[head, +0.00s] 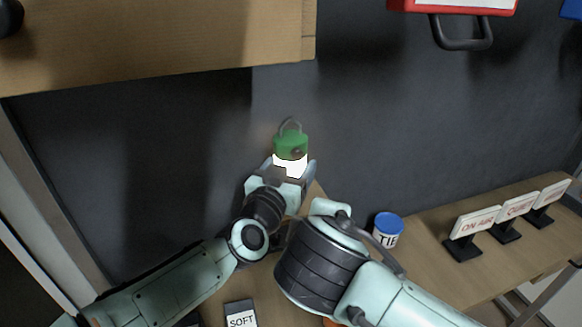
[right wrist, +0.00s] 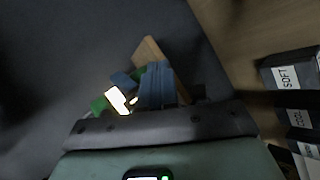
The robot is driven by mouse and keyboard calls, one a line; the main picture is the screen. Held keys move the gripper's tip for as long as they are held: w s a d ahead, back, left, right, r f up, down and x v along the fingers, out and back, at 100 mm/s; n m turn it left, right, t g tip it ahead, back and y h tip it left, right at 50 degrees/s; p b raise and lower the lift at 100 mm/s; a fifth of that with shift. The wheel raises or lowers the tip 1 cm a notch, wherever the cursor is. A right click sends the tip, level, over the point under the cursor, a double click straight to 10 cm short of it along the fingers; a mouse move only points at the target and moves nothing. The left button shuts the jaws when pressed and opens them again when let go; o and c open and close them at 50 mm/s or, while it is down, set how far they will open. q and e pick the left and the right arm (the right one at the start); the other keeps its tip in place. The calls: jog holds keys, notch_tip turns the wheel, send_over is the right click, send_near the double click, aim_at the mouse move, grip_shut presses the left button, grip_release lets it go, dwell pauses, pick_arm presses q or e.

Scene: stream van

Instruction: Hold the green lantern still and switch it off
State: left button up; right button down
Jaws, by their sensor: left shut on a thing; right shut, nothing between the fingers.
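The green lantern (head: 291,143) has a green cap with a wire handle on top and a small dark knob on its side. Its body glows bright white, so it is lit. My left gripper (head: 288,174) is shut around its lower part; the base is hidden. The lantern looks upright; I cannot tell whether it rests on the shelf. It also shows in the right wrist view (right wrist: 118,100), partly covered. My right gripper (right wrist: 160,86) is shut and empty, close to the lantern; I cannot tell if it touches. In the head view my right arm hides its fingers.
A can marked TIE (head: 387,230) with a blue lid stands right of my right arm. Small signs, including ON AIR (head: 475,228), stand further right on the wooden shelf (head: 425,238). A SOFT box (head: 241,315) is at the front. A brown panel (head: 150,45) overhangs upper left.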

notch_tip(320, 180, up, 7)
jog(key=s+a+n+t+h, duration=0.1)
jog(key=s+n+t+h, duration=0.1)
jog(key=n+t+h, duration=0.15)
jog(key=n+h, duration=0.1)
jog(key=h, duration=0.1)
send_near(298, 163)
jog(key=shift+y, duration=0.25)
jog(key=shift+w+d+r, duration=0.15)
jog(key=shift+w+d, duration=0.75)
jog(key=shift+d, duration=0.3)
jog(key=shift+w+d+r, duration=0.2)
jog(key=shift+w+d, duration=0.7)
jog(key=shift+d, duration=0.3)
jog(key=shift+w, duration=0.2)
jog(key=shift+w+a, duration=0.15)
jog(key=shift+w, duration=0.1)
jog(key=shift+s, duration=0.45)
